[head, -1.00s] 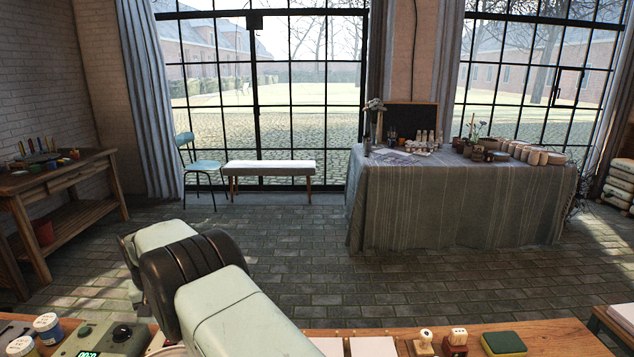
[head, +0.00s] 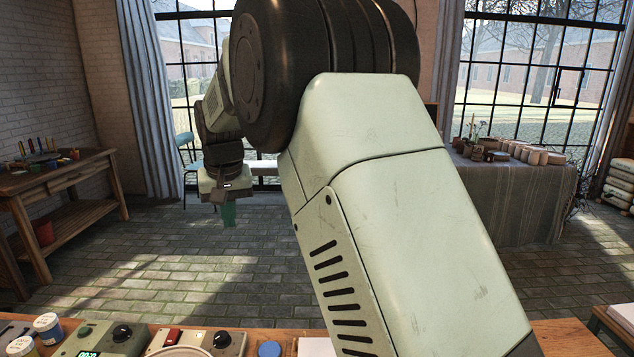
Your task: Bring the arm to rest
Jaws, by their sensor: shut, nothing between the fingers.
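My gripper (head: 229,214) hangs at the end of my raised arm, left of the picture's middle in the head view. It points down and is well above and beyond the workbench. Its green fingers are small in the picture and are shut with nothing held.
The workbench (head: 560,337) runs along the bottom edge. On it are paint jars (head: 48,328), a control box (head: 100,338) with a green display, a second box with a red switch (head: 172,336), a pale round rim (head: 180,351) and a blue round thing (head: 268,349).

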